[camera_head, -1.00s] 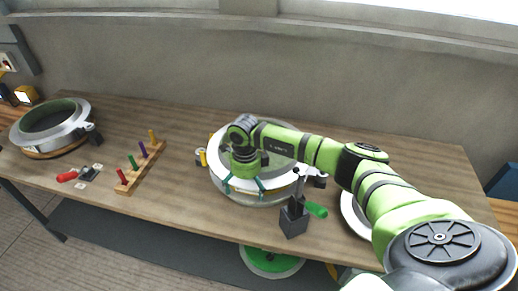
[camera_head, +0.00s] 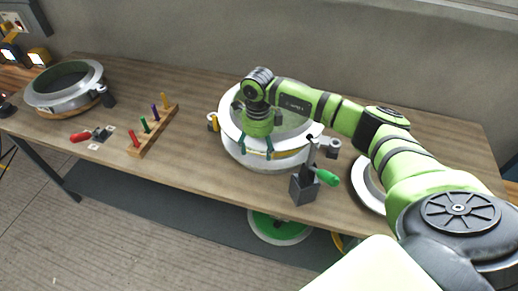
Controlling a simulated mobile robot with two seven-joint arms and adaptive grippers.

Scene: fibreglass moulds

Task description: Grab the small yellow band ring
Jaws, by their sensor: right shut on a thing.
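A round mould (camera_head: 232,132) with a pale rim and a clear lower wall stands on the table in the middle. A thin yellow band ring (camera_head: 289,154) shows as an arc along its front, just right of my gripper's fingers. My right gripper (camera_head: 256,149) points down over the front of the mould, its teal fingers spread on either side of the band's near edge. It is shut on the band ring, though the contact is partly hidden by the gripper. My left gripper is not in view.
A grey toggle clamp (camera_head: 304,188) with a green handle stands right of the mould. A pegged wooden rack (camera_head: 155,131), red-handled clamp (camera_head: 90,135) and second mould (camera_head: 65,88) are on the left. A white ring (camera_head: 363,185) lies partly under my arm.

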